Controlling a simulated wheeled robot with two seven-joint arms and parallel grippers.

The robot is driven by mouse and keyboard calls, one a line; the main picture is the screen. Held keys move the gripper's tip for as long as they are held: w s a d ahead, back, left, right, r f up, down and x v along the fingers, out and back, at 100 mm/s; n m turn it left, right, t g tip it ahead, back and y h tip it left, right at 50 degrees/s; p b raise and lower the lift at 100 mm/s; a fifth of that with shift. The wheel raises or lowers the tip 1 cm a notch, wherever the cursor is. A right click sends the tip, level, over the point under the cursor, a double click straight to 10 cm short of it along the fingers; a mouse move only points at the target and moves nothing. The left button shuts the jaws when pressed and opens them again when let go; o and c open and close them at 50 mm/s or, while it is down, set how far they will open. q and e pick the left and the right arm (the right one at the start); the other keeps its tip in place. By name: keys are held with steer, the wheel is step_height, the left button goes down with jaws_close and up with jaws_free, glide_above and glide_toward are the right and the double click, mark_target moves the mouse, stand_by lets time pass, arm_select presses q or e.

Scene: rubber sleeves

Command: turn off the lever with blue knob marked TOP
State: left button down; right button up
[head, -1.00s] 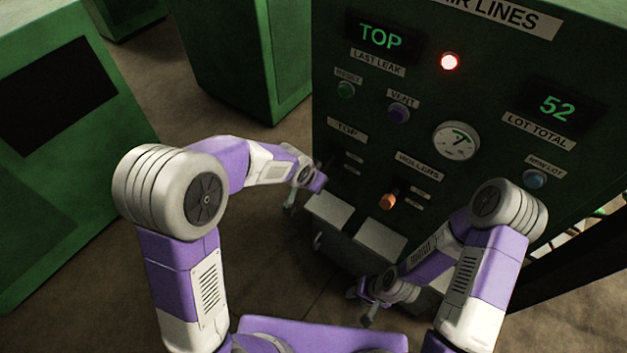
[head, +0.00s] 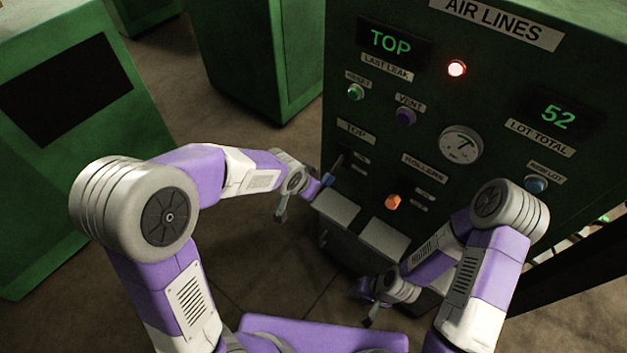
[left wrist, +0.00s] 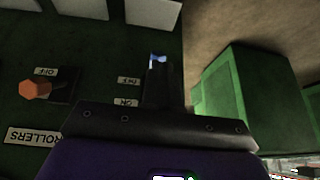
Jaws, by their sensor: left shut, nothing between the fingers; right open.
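The TOP lever (head: 338,163) is a dark stalk on the green panel under the TOP label (head: 356,131). Its blue knob (head: 328,180) points down and outward. In the left wrist view the blue knob (left wrist: 157,58) shows just past my dark gripper body, near the two small position labels. My left gripper (head: 314,189) is shut and empty just left of the knob; I cannot tell whether they touch. My right gripper (head: 370,313) is open and empty, low before the cabinet.
The orange-knobbed ROLLERS lever (head: 393,202) is to the right; it also shows in the left wrist view (left wrist: 34,90). Pale plates (head: 384,237) lie below the levers. A red lamp (head: 457,68) glows beside a display reading TOP (head: 390,41). Open floor lies left.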

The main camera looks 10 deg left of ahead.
arm_select(q)
steer(key=s, duration=0.1)
steer(key=s+a+r, duration=0.1)
steer(key=shift+s+a+r, duration=0.15)
steer(key=shift+s+r, duration=0.1)
steer(key=shift+s, duration=0.1)
steer(key=s+f+n+g, duration=0.1)
steer(key=s+f+n, duration=0.2)
steer(key=s+f, duration=0.2)
steer(key=s+f+n+g+h, duration=0.1)
steer(key=s+f, duration=0.5)
steer(key=f, duration=0.6)
steer(key=s+a+f+n+g+h, duration=0.1)
steer(key=s+f+n, duration=0.3)
steer(key=f, duration=0.5)
steer(key=shift+s+n+g, duration=0.4)
steer(key=shift+s+g, duration=0.4)
steer(key=shift+s, duration=0.35)
